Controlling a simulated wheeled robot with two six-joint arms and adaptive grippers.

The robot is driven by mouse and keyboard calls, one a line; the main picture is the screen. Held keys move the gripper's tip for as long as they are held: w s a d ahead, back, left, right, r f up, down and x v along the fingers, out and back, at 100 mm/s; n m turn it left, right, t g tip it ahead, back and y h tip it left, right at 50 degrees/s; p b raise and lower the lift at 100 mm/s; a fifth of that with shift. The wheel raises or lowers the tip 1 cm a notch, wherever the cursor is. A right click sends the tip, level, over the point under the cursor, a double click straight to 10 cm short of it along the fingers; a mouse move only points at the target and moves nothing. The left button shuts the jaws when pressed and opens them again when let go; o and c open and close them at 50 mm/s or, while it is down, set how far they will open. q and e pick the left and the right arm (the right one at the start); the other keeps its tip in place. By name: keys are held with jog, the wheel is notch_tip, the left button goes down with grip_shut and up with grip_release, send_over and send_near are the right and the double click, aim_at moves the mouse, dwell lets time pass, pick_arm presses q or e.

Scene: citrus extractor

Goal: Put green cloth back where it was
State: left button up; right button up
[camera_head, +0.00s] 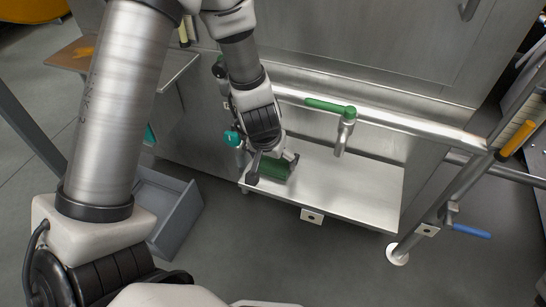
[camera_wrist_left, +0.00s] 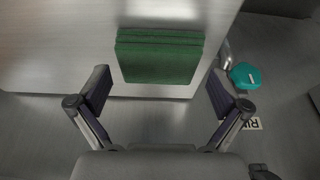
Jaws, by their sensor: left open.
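The green cloth (camera_head: 277,168) is a folded square lying at the left end of the metal shelf (camera_head: 345,188). In the left wrist view the cloth (camera_wrist_left: 158,58) lies flat near the shelf's edge, ahead of and between my fingers. My left gripper (camera_head: 272,167) is above the cloth's left part and hides some of it. In the left wrist view the left gripper (camera_wrist_left: 158,92) is open, with a finger on each side and nothing between them. My right gripper is not in view.
A green-handled tap (camera_head: 343,125) hangs over the shelf from a metal rail. A teal knob (camera_wrist_left: 245,76) is close to the right finger in the left wrist view. A grey bin (camera_head: 170,210) stands on the floor at left. The shelf's right half is clear.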

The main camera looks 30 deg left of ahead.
pick_arm(q)
jog(key=a+p+v, duration=0.1)
jog(key=p+v, duration=0.6)
jog(key=v, duration=0.4)
jog(key=s+d+f+m+g, duration=0.1)
jog(key=s+d+f, duration=0.1)
jog(key=s+f, duration=0.6)
jog(key=s+d+f+m+g, duration=0.1)
jog(key=s+d+f+g, duration=0.1)
jog(key=s+f, duration=0.7)
notch_tip(320, 180, down, 5)
jog(key=shift+f+h+b, duration=0.25)
jog(key=shift+h+b, duration=0.05)
jog(key=shift+h, duration=0.1)
